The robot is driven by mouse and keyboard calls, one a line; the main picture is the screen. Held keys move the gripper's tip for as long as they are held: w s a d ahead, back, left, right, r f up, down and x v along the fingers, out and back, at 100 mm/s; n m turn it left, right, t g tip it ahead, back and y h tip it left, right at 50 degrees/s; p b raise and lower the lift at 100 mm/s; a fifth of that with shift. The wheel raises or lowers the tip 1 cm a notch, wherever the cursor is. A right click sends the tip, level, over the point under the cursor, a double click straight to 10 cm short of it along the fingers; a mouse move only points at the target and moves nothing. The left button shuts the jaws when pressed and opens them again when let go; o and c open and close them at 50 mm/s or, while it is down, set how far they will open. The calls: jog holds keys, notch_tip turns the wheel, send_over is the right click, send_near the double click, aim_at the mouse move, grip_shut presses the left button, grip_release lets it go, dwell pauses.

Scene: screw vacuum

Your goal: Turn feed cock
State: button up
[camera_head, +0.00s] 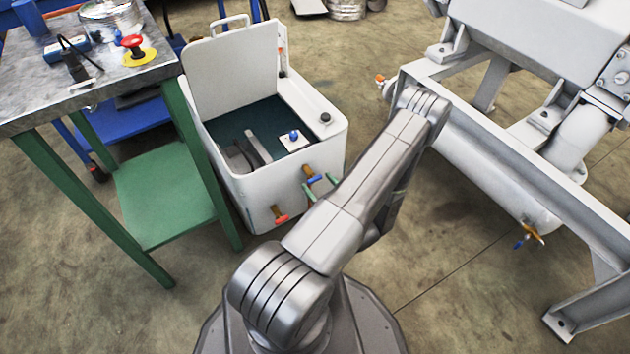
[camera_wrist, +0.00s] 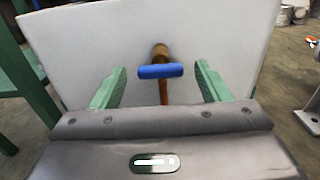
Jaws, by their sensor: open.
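A brass cock with a blue T-shaped handle (camera_head: 314,181) sticks out of the front wall of the white open-lidded tank (camera_head: 240,190). In the wrist view the blue handle (camera_wrist: 160,71) lies level across the picture, with a brass body behind it and a brownish rod below. My gripper (camera_wrist: 160,84) is open, with one green finger on each side of the handle and a gap to both. In the head view my gripper (camera_head: 319,184) is beside this cock, partly hidden by my arm. No label shows which cock is the feed cock.
A second cock with a red-orange handle (camera_head: 279,216) sits lower left on the same tank. A green-legged metal table (camera_head: 110,85) stands left. A large white machine frame (camera_head: 500,185) stands right, with another brass cock (camera_head: 530,237). Open floor lies between tank and frame.

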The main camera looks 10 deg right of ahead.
jog(key=shift+x, duration=1.45)
jog(key=c, duration=1)
